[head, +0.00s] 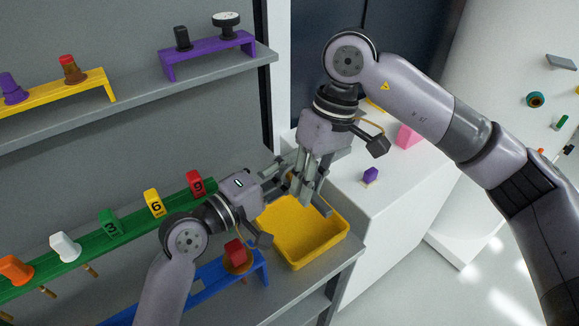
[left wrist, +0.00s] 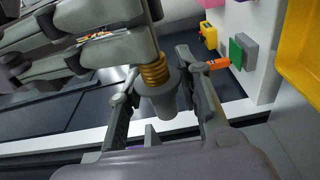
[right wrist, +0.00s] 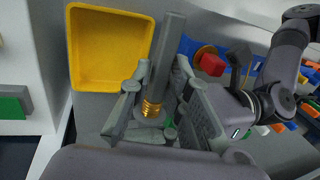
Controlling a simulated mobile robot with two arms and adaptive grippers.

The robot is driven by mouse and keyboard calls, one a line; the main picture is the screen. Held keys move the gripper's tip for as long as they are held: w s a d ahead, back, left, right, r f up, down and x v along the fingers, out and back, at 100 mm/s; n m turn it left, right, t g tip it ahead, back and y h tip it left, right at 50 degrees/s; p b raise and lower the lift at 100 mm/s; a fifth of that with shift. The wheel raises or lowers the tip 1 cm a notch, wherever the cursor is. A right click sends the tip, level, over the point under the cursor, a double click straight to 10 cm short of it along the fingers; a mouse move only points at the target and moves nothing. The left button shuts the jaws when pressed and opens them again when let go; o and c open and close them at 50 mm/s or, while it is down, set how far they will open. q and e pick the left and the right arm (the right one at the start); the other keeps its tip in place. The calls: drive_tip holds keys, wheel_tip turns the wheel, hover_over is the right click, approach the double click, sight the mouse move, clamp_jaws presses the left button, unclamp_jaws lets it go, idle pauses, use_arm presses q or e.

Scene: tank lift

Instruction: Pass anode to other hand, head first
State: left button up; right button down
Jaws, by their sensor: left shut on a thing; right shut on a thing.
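The anode is a grey rod (right wrist: 168,50) with a brass threaded collar (right wrist: 152,107) and a wider grey head. In the left wrist view the collar (left wrist: 154,72) and the head (left wrist: 166,108) sit between the fingers of my left gripper (left wrist: 165,92), which is shut on the head end. My right gripper (right wrist: 160,88) is shut on the rod, its fingers on either side. In the head view my left gripper (head: 283,177) and right gripper (head: 312,188) meet over the yellow bin, and their fingers hide most of the anode.
The yellow bin (head: 337,243) stands on the grey shelf below the grippers. A green rack (head: 130,228) with numbered blocks and a blue rack (head: 205,278) with a red-topped piece (head: 236,252) are close to my left arm. A white cabinet (head: 385,205) with a purple block is at right.

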drive_tip(key=c, duration=1.4)
unclamp_jaws()
